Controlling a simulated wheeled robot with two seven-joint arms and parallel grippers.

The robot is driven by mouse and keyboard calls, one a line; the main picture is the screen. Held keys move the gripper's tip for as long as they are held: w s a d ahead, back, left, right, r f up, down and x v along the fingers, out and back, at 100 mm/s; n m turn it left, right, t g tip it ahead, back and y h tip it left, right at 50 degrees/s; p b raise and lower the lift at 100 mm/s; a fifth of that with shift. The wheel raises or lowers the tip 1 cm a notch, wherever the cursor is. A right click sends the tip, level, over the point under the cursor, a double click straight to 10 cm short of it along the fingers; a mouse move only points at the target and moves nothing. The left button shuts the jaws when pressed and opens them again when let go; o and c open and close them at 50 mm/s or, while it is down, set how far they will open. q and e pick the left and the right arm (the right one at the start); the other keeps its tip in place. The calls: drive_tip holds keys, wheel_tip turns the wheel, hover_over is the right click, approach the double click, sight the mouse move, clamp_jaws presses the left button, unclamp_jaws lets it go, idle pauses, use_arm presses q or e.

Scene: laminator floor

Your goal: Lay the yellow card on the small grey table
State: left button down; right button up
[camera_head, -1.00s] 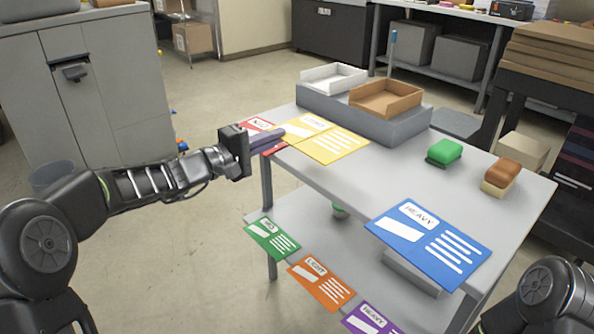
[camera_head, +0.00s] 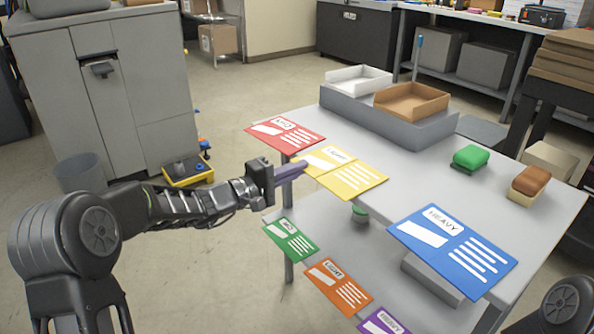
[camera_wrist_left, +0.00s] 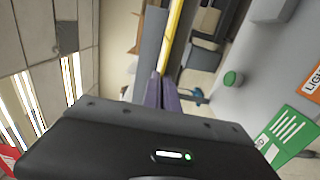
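The yellow card (camera_head: 352,178) is at the fingertips of my left gripper (camera_head: 290,172), by the left edge of the grey worktable (camera_head: 400,155). The purple fingers are closed on its left edge. In the left wrist view the card (camera_wrist_left: 174,35) shows edge-on as a yellow strip running out from the fingers (camera_wrist_left: 160,92). It appears held above the lower shelf, near the tabletop edge. A flat grey top (camera_head: 480,132) shows behind the worktable; I cannot tell whether it is the small grey table. My right gripper is out of view.
A red card (camera_head: 285,134) and a blue card (camera_head: 453,248) overhang the worktable edges. Green (camera_head: 291,239), orange (camera_head: 339,286) and purple (camera_head: 382,322) cards lie lower. A grey riser (camera_head: 390,122) bears white and brown trays. Floor at left is partly clear.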

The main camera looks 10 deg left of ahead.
use_arm(q)
drive_tip(key=shift+f, duration=0.15)
drive_tip(key=c, duration=1.7)
unclamp_jaws()
drive_tip(key=v, duration=1.2)
drive_tip(key=shift+r, duration=0.2)
